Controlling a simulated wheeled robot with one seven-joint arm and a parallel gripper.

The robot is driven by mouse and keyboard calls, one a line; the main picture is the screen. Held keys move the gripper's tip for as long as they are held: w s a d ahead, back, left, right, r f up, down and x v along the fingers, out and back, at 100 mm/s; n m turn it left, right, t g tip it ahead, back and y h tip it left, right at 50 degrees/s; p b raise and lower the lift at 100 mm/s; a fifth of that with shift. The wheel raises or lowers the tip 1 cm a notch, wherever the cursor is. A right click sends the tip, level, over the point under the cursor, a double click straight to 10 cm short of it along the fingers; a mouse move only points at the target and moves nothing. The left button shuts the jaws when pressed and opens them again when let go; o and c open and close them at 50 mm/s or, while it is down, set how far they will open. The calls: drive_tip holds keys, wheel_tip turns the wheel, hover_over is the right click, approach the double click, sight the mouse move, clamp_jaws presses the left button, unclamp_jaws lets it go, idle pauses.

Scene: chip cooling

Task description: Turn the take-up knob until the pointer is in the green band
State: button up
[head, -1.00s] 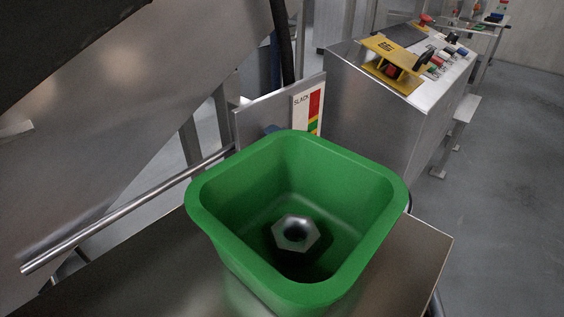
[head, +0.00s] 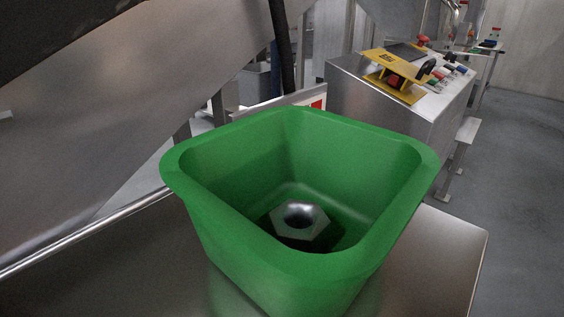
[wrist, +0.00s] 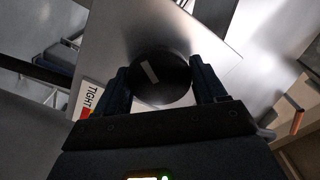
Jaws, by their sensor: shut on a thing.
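In the wrist view the black round take-up knob (wrist: 160,77), with a pale line mark on its face, sits between the two fingers of my gripper (wrist: 162,85). The gripper is shut on the knob. The gauge label reading "TIGHT" (wrist: 90,98) shows beside the left finger, with a bit of red. In the head view only the top corner of the gauge card (head: 317,103), with red, shows behind the green bin. The pointer and the green band are hidden in both views. My gripper does not show in the head view.
A metal control box (head: 385,110) with a yellow guard (head: 392,75) and coloured buttons stands behind right. Grey floor is clear at right.

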drive_tip(key=shift+f, duration=0.15)
drive_tip(key=o, duration=1)
drive_tip(key=shift+c, duration=0.2)
drive_tip(key=shift+d, duration=0.1)
drive_tip(key=p+v, duration=0.1)
drive_tip(key=v, duration=0.6)
drive_tip(key=shift+s+d, duration=0.25)
